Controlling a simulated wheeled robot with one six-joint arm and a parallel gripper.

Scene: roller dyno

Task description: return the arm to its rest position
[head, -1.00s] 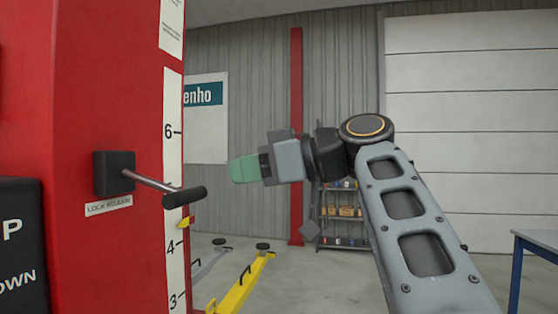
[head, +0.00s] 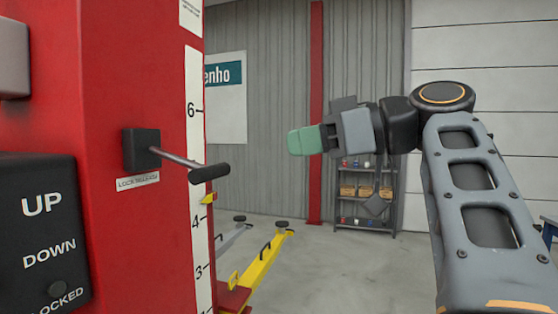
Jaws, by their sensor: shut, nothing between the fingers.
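My gripper (head: 304,140) has green fingertips and points left in the head view, at the end of my raised grey arm. Its fingers are together with nothing between them. It hangs in free air to the right of the red lift column (head: 120,60). The lock release lever (head: 182,160) sticks out from a black block on the column, with its dark grip (head: 209,173) to the left of my gripper and apart from it.
A black control box (head: 42,235) marked UP, DOWN and LOCKED is on the column at left. A yellow lift arm (head: 262,262) lies low behind. A shelf (head: 364,192) stands at the back wall. A blue table (head: 549,230) is at the right edge.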

